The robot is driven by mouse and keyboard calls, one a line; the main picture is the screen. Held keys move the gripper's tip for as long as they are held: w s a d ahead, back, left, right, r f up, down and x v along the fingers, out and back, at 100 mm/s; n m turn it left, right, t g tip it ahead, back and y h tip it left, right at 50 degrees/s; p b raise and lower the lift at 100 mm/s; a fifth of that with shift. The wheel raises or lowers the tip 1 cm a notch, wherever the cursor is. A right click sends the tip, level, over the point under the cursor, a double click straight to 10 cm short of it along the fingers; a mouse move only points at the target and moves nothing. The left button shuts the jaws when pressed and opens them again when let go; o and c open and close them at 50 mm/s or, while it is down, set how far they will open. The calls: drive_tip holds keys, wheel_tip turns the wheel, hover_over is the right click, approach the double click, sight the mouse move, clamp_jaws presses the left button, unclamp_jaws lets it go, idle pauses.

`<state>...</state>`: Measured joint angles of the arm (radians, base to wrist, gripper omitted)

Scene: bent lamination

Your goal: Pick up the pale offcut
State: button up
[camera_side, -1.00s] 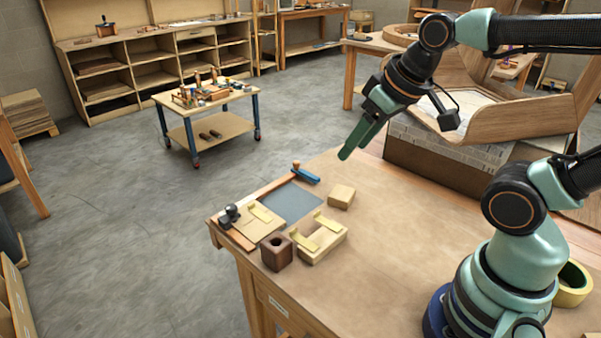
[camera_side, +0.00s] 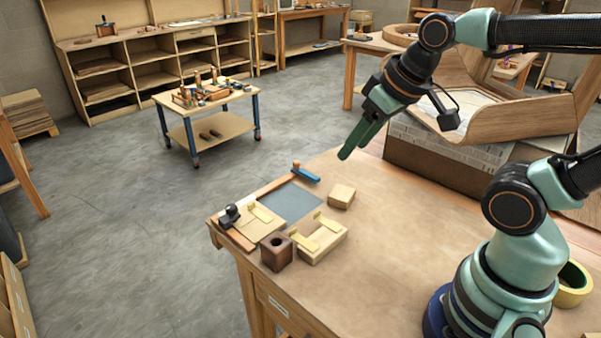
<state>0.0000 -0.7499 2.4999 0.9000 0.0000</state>
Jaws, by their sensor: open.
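The pale offcut (camera_side: 341,196) is a small light wooden block. It lies on the workbench (camera_side: 400,240), just right of a grey-blue mat. My gripper (camera_side: 350,148) hangs in the air above the back part of the bench, higher than the offcut and apart from it. Its green fingers point down and to the left. They are open and hold nothing. From this side the fingers partly overlap, so the gap between them is hard to see.
Left of the offcut are a grey-blue mat (camera_side: 289,203), a pale U-shaped wooden piece (camera_side: 322,243), a dark brown block with a hole (camera_side: 276,253) and a clamped board (camera_side: 259,224). A blue-handled tool (camera_side: 306,172) lies behind. A yellow tape roll (camera_side: 573,284) sits right. The bench middle is clear.

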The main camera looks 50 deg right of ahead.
drive_tip(key=o, duration=0.7)
drive_tip(key=n+g, duration=0.6)
drive_tip(key=n, duration=1.5)
hover_over(342, 192)
wheel_tip(342, 192, down, 13)
drive_tip(key=f, duration=0.5)
drive_tip(key=shift+s+a+f, duration=0.1)
drive_tip(key=shift+s+f, duration=0.25)
drive_tip(key=shift+f, duration=0.05)
drive_tip(key=shift+w+f, duration=0.15)
drive_tip(key=shift+f, duration=1.35)
drive_tip(key=shift+w+f, duration=0.15)
drive_tip(key=shift+f, duration=1.3)
